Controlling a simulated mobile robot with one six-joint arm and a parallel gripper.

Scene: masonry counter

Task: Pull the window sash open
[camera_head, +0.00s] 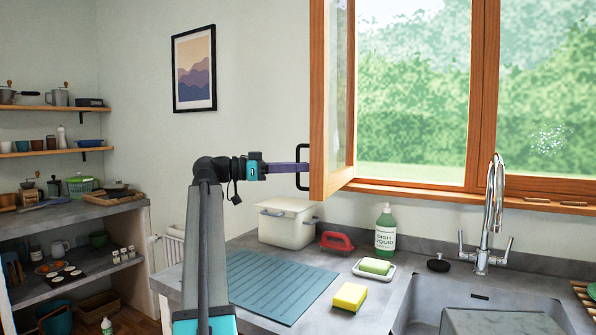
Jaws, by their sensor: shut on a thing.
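The wooden window sash (332,100) is swung inward, so a wide gap to the garden shows beside it. A dark bar handle (299,167) sits on the sash's outer left edge, low down. My gripper (297,167) reaches it from the left and is shut on the handle. My arm rises from the bottom of the view and bends at the elbow toward the sash. The fingertips are small, and their exact grip on the bar is hard to make out.
Below the sash stand a cream lidded bin (287,226), a red brush (337,241) and a green soap bottle (385,231). A tall faucet (491,215) rises by the sink at right. A teal mat (275,286) and yellow sponge (350,296) lie on the counter.

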